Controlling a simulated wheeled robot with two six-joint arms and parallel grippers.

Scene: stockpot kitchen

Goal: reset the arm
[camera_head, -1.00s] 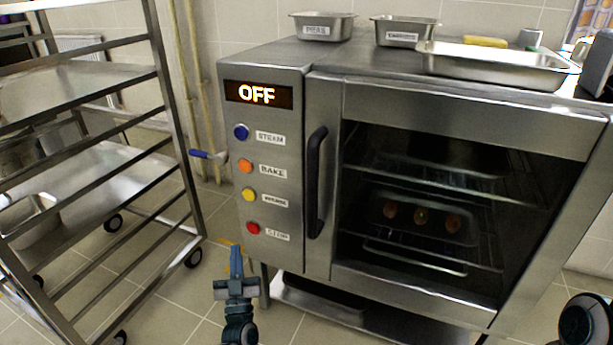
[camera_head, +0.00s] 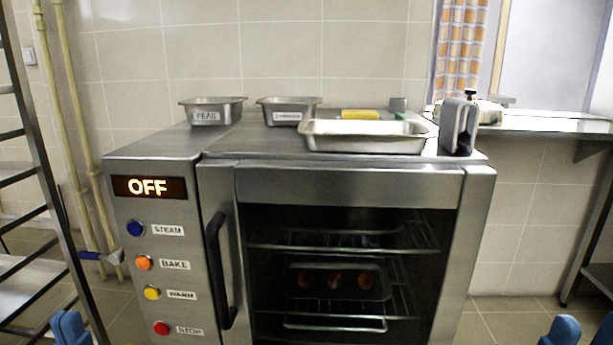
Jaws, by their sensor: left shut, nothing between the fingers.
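My left gripper (camera_head: 72,328) shows only as a blue part at the bottom left edge, in front of the oven's lower left side. It is shut with nothing in it, and most of it is cut off by the frame. Blue parts of my right arm (camera_head: 562,330) show at the bottom right corner; whether its jaws are open or shut cannot be seen. Both are apart from the oven (camera_head: 350,185). The oven's display (camera_head: 148,187) reads OFF, and its door with the black handle (camera_head: 220,270) is closed.
Steam (camera_head: 136,229), bake (camera_head: 144,263), warm (camera_head: 152,293) and stop (camera_head: 161,328) buttons line the panel. On top stand a PEAS pan (camera_head: 213,117), another labelled pan (camera_head: 288,117) and a wide tray (camera_head: 366,148). A rack (camera_head: 45,180) stands left. Floor is open at right.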

